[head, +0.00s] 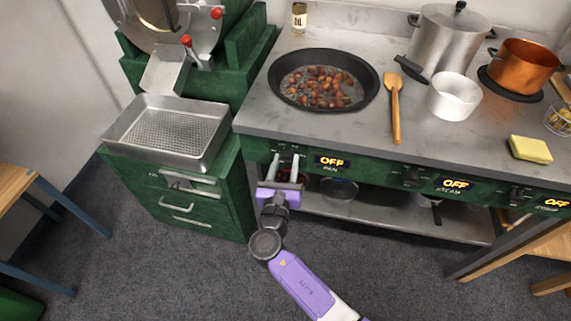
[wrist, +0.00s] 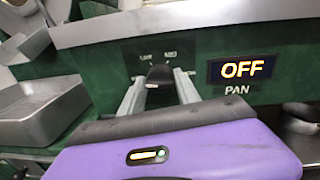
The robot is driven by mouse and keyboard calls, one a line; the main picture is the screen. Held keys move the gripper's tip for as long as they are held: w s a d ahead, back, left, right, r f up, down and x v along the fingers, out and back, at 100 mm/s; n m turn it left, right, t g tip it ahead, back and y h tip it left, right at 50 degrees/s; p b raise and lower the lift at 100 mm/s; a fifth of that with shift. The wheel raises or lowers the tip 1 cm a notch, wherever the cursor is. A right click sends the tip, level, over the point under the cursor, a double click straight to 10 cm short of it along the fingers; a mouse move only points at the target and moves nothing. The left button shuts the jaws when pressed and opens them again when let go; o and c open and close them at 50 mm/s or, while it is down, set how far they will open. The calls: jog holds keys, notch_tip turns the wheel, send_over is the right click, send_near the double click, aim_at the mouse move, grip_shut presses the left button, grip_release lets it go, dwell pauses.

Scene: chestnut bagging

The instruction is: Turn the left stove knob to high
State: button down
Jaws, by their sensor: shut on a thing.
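The left stove knob (wrist: 159,76) is black and sits on the green front panel, left of a lit display (wrist: 240,69) reading OFF over the word PAN. The same display shows in the head view (head: 332,161). My gripper (wrist: 158,84) is at the knob, with one grey finger on each side of it, shut on it. In the head view my gripper (head: 285,160) reaches up to the panel below the pan and largely hides the knob. Small markings show above the knob, too small to read surely.
A black pan of chestnuts (head: 323,80) stands on the counter above. Two more knobs (head: 411,176) (head: 515,195) sit to the right, with displays reading OFF. A metal tray (head: 165,133) on a green cabinet stands left. A shelf (head: 400,215) lies below the panel.

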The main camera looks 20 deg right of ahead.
jog(key=m+b, duration=0.4)
jog(key=m, duration=0.1)
jog(key=shift+d+f+b, duration=0.1)
jog(key=shift+f+b, duration=0.25)
jog(key=shift+w+a+m+g+h+b, duration=0.1)
jog(key=shift+m+g+h+b, duration=0.2)
jog(key=shift+m+b, duration=4.55)
jog(key=shift+a+m+g+h+b, duration=0.15)
jog(key=shift+m+h+b, duration=0.2)
jog(key=shift+m+b, duration=4.55)
jog(key=shift+w+m+g+h+b, duration=0.1)
jog(key=shift+m+g+h+b, duration=0.2)
jog(key=shift+m+b, duration=4.55)
jog(key=shift+r+m+p, duration=0.15)
jog(key=shift+m+p, duration=0.8)
jog(key=shift+m, duration=0.25)
jog(key=c, duration=0.9)
grip_release()
jog(key=shift+r, duration=0.1)
